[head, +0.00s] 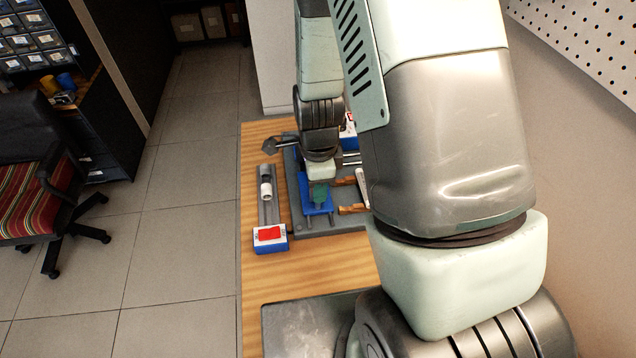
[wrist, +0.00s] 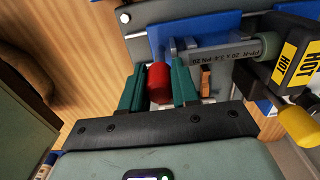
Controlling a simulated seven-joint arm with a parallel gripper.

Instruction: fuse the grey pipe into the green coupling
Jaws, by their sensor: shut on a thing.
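In the wrist view the grey pipe (wrist: 225,57), with printed lettering, lies across grey prongs on a blue plate (wrist: 215,28). My gripper (wrist: 158,80) has green fingers, shut on a red knob (wrist: 159,84) beside the blue plate, left of the pipe's end. In the head view my gripper (head: 319,192) is over the blue plate (head: 318,208).
A grey rail with a white cylinder (head: 266,188) stands left, with a red-topped blue box (head: 269,234) at its near end. A yellow cylinder (wrist: 298,124) projects near the hot block. Copper-coloured brackets (head: 350,209) are right of my gripper. Bare wood (head: 300,271) lies in front.

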